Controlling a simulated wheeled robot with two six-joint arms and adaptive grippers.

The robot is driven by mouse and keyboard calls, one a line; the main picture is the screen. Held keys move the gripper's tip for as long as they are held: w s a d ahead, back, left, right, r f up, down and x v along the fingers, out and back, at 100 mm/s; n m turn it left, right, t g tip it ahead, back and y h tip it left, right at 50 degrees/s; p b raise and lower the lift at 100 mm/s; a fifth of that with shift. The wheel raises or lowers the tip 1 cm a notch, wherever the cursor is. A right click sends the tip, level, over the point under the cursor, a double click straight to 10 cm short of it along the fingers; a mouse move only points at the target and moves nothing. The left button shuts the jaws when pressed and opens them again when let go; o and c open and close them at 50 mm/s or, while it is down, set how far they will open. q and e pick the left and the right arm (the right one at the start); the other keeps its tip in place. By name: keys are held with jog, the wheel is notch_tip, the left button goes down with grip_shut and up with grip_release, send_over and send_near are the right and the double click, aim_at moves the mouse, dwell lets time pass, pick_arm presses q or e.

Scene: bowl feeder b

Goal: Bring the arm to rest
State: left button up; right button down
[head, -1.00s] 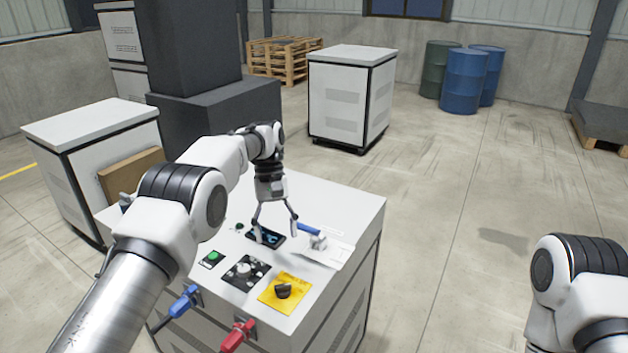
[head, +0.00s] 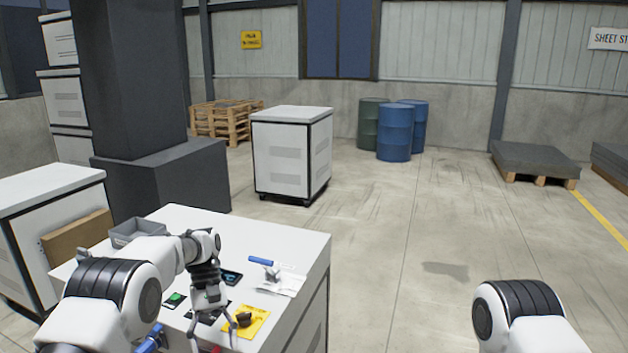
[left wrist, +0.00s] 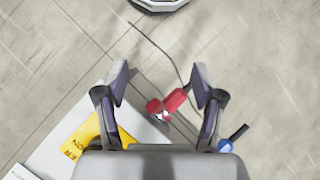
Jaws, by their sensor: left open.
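My left arm reaches in from the left in the head view. Its gripper (head: 211,338) points down by the front edge of the white cabinet top (head: 200,222). In the left wrist view the left gripper (left wrist: 160,75) has its two fingers spread wide, with nothing between the tips. A red connector (left wrist: 174,101) and a blue connector (left wrist: 226,143) show beyond the fingers, apart from them. Of my right arm, only an upper link shows at the lower right; its gripper is out of view.
On the cabinet top are a yellow plate with a black knob (head: 244,320), a green button (head: 175,299), a dark phone-like device (head: 231,277), a blue-handled item (head: 261,261) and a grey bin (head: 137,233). Open floor (head: 400,270) lies to the right.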

pick_arm(q)
jog(key=s+a+f+g+b, duration=0.1)
jog(key=s+a+f+g, duration=0.15)
jog(key=s+f, duration=1.85)
jog(key=s+a+f+m+t+y, duration=0.1)
jog(key=s+m+t, duration=0.1)
jog(key=s, duration=0.8)
jog(key=s+a+f+m+t+y, duration=0.1)
jog(key=s+f+t, duration=0.15)
jog(key=s, duration=0.75)
jog(key=w+m+t, duration=0.1)
jog(key=w+t, duration=0.1)
jog(key=w+r+t, duration=0.1)
jog(key=w+t, duration=0.1)
jog(key=shift+w+d+m, duration=0.1)
jog(key=shift+w+m, duration=0.3)
